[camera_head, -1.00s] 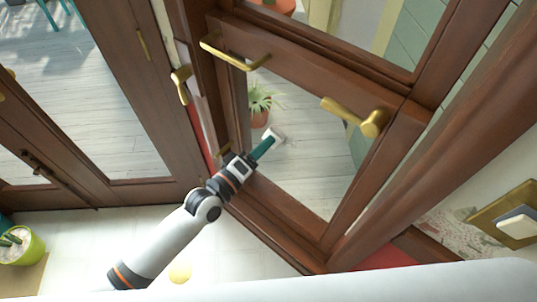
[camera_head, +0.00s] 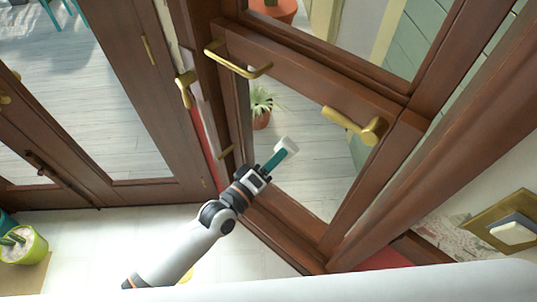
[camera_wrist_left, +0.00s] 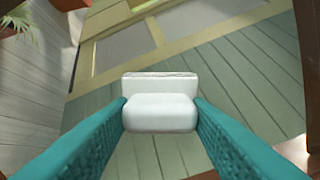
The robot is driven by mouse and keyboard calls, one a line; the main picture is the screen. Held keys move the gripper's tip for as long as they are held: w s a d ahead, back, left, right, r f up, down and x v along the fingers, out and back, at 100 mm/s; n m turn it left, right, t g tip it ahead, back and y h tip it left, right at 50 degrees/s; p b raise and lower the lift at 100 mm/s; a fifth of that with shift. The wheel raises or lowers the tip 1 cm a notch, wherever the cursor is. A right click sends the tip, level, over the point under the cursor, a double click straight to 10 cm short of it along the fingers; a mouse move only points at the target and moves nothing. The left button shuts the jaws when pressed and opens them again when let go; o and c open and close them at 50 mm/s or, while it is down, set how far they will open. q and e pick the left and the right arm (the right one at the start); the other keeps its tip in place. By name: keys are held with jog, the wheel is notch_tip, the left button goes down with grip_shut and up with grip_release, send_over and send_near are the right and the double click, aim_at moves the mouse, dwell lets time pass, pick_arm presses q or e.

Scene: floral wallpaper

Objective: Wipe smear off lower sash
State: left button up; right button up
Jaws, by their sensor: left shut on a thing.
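The lower sash (camera_head: 298,68) is a brown wooden frame around a clear glass pane, with a brass handle on its top rail. My left gripper (camera_head: 277,158), with teal fingers, is in front of the lower left part of the pane. It is shut on a white block (camera_head: 287,146), which also shows between the fingers in the left wrist view (camera_wrist_left: 160,112). I cannot tell whether the block touches the glass. I cannot make out a smear on the pane; the block and gripper cover part of it. My right gripper is out of view.
A brass lever handle (camera_head: 345,122) sticks out from the sash's right side, and a brass pull (camera_head: 238,62) is at its upper left. A potted plant (camera_head: 261,108) shows through the glass. A green pot (camera_head: 22,246) stands at the lower left.

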pick_arm(q)
jog(key=shift+s+d+r+p, duration=0.1)
jog(key=shift+s+d+p, duration=0.75)
jog(key=shift+s+d, duration=0.9)
jog(key=shift+s+d+p, duration=0.55)
jog(key=shift+s+d, duration=1.05)
jog(key=shift+w+a, duration=0.15)
jog(key=shift+w+a+b, duration=0.3)
jog(key=shift+w+a, duration=0.8)
jog(key=shift+w, duration=0.1)
jog(key=shift+w+a+b, duration=0.4)
jog(key=shift+w+a, duration=0.75)
jog(key=shift+a, duration=0.05)
jog(key=w+a+b, duration=0.2)
jog(key=w+a, duration=0.2)
jog(key=shift+w+a+b, duration=0.35)
jog(key=shift+b, duration=0.05)
jog(key=shift+s+a, duration=0.1)
